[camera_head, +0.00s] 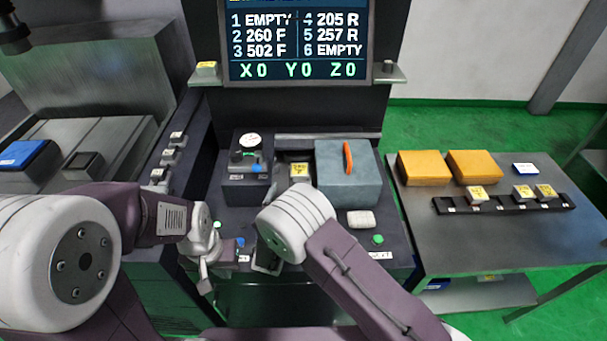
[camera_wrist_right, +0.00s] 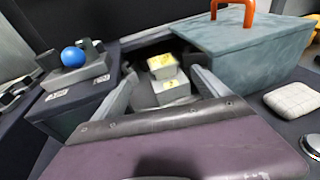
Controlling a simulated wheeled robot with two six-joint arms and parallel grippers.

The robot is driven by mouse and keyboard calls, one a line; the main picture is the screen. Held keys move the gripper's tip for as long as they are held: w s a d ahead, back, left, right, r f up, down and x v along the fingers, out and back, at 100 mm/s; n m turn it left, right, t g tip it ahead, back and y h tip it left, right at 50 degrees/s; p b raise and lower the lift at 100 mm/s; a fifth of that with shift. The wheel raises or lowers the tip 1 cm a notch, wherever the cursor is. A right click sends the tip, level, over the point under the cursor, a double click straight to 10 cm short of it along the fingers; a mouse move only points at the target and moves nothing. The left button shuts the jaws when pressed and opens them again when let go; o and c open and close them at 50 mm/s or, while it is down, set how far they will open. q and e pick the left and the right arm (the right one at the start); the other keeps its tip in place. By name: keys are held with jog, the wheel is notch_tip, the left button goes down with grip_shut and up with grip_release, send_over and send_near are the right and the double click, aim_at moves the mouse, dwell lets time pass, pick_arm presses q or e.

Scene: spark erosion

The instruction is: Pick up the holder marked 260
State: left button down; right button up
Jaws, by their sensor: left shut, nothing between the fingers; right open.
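Several small pale holders with yellow tags are in view, but their markings are too small to read, so I cannot tell which is 260. One holder (camera_head: 300,171) sits between the black device and the blue-grey box; in the right wrist view a yellow-topped holder (camera_wrist_right: 162,66) is ahead, with a pale block (camera_wrist_right: 172,91) just in front. My right gripper (camera_wrist_right: 163,80) is open, its fingers either side of that block; I cannot tell contact. My left gripper (camera_head: 206,283) is shut and empty near the bench front.
The screen (camera_head: 298,40) lists "2 260 F". A blue-grey box (camera_head: 347,185) with an orange handle stands right of the holder, a black device (camera_head: 247,172) left. More holders stand in a right-hand rack (camera_head: 503,203) and a left-hand row (camera_head: 168,156). Yellow boxes (camera_head: 424,168) lie behind.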

aim_at(298, 172)
jog(key=x, duration=1.1)
jog(key=shift+d+f+p, duration=0.15)
jog(key=shift+f+p, duration=0.05)
jog(key=shift+p, duration=0.15)
jog(key=shift+s+r, duration=0.1)
jog(key=shift+s, duration=0.05)
jog(key=c, duration=0.6)
jog(key=shift+r, duration=0.1)
grip_shut()
